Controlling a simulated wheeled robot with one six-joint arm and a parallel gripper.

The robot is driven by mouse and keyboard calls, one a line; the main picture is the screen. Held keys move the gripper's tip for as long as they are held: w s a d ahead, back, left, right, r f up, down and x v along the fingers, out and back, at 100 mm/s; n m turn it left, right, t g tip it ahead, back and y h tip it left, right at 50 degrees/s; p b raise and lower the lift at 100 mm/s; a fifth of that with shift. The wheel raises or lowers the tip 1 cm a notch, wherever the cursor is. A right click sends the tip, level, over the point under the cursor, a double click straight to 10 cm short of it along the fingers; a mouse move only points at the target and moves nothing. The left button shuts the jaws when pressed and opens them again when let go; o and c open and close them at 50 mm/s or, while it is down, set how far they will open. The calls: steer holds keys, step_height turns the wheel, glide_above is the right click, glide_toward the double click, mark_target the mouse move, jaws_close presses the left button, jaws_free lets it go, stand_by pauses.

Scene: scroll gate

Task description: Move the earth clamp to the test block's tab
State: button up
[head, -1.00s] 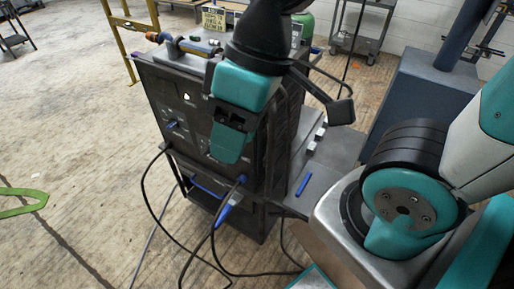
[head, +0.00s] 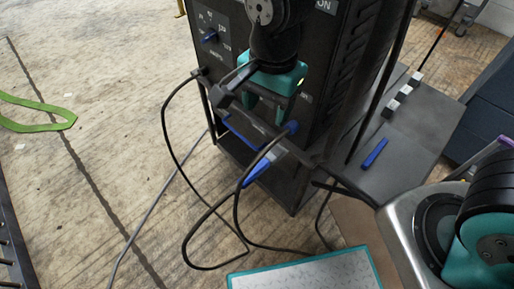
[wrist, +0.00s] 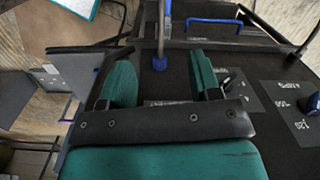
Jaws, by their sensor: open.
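A blue-handled piece (head: 262,170) hangs low at the front of the black machine (head: 330,95), among looped black cables. It may be the earth clamp, but I cannot tell for sure. My gripper (head: 266,108) is open, close in front of the machine's panel. In the wrist view its two teal fingers (wrist: 160,75) stand apart, on either side of the plug in the picture, with nothing seen held. I cannot make out the test block's tab.
Black cables (head: 190,225) loop down to the floor. A blue bar handle (wrist: 213,22) is on the machine. A grey side shelf (head: 405,140) holds a blue stick (head: 375,153) and small blocks (head: 402,93). A green strap (head: 40,118) lies on open floor at left.

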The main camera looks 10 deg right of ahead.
mark_target(233, 190)
steer(key=f+b, duration=0.2)
steer(key=f, duration=0.5)
steer(key=a+f+m+b, duration=0.1)
steer(key=f+b, duration=0.1)
steer(key=f, duration=0.6)
steer(key=f+m+b, duration=0.1)
steer(key=f+b, duration=0.2)
steer(key=f, duration=0.5)
steer(key=shift+w+a+f+h, duration=0.1)
steer(key=shift+w+a+h, duration=0.2)
steer(key=shift+w, duration=0.1)
steer(key=shift+c, duration=0.4)
steer(key=shift+d, duration=0.1)
jaws_close()
steer(key=shift+s+a, duration=0.2)
steer(key=shift+a, duration=0.1)
steer(key=shift+s+a+p, duration=0.25)
steer(key=shift+s+a, duration=0.5)
steer(key=shift+a, duration=0.35)
steer(key=shift+s+a+p, duration=0.3)
steer(key=shift+s+a, duration=0.4)
steer(key=shift+a, duration=0.35)
steer(key=shift+s+a+p, duration=0.25)
steer(key=shift+s+a, duration=0.5)
steer(key=shift+a, duration=0.35)
